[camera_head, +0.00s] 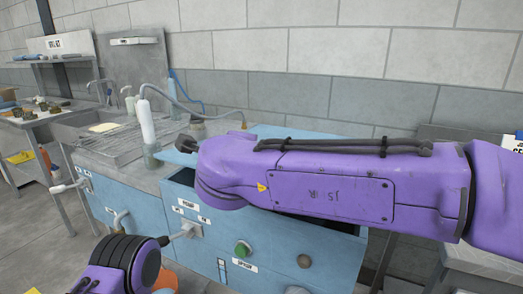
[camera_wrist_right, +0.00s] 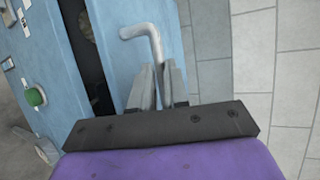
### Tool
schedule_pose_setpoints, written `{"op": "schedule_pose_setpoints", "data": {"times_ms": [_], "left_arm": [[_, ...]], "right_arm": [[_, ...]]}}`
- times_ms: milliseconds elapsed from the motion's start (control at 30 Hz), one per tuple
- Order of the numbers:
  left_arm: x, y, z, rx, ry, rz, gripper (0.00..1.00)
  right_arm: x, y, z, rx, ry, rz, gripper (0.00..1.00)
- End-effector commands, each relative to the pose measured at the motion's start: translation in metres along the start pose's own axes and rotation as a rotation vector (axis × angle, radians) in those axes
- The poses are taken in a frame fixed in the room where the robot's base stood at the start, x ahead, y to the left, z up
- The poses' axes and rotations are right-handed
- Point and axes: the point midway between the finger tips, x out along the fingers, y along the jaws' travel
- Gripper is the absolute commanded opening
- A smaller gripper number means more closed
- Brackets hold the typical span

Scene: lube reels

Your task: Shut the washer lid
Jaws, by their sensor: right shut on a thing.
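The washer is a blue cabinet (camera_head: 285,262) with a green button and labels on its front. Its blue lid (camera_head: 270,130) stands partly open, with a dark gap between it and the front; most of the lid is hidden behind my right arm in the head view. In the right wrist view the lid (camera_wrist_right: 118,62) lies beside the dark opening, and a pale bent handle (camera_wrist_right: 146,34) rises from it.
A metal draining worktop (camera_head: 110,148) with a white bottle (camera_head: 146,120) and a hose adjoins the washer on the left. A grey block wall (camera_head: 330,105) closes the back.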

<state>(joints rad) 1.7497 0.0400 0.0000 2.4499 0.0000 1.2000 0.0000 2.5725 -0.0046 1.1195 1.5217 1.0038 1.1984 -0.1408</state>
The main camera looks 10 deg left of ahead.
Motion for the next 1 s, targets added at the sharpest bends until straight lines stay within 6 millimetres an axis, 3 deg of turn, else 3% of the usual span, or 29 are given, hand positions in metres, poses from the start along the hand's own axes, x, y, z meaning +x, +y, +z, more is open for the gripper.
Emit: {"op": "schedule_pose_setpoints", "data": {"times_ms": [33,300,933,967,1000], "left_arm": [[0.018,0.002,0.007,0.000,0.000,0.000,0.47],[0.045,0.004,0.018,0.000,0.000,0.000,0.47],[0.052,0.005,0.021,0.000,0.000,0.000,0.47],[0.052,0.005,0.021,0.000,0.000,0.000,0.47],[0.052,0.005,0.021,0.000,0.000,0.000,0.47]], "right_arm": [[0.005,0.021,-0.001,-0.015,-0.001,-0.028,0.00],[0.015,0.057,-0.003,-0.024,-0.002,-0.060,0.00],[0.020,0.076,-0.005,-0.027,0.004,-0.043,0.00],[0.020,0.077,-0.005,-0.027,0.004,-0.043,0.21],[0.020,0.077,-0.005,-0.027,0.004,-0.043,0.34]]}}
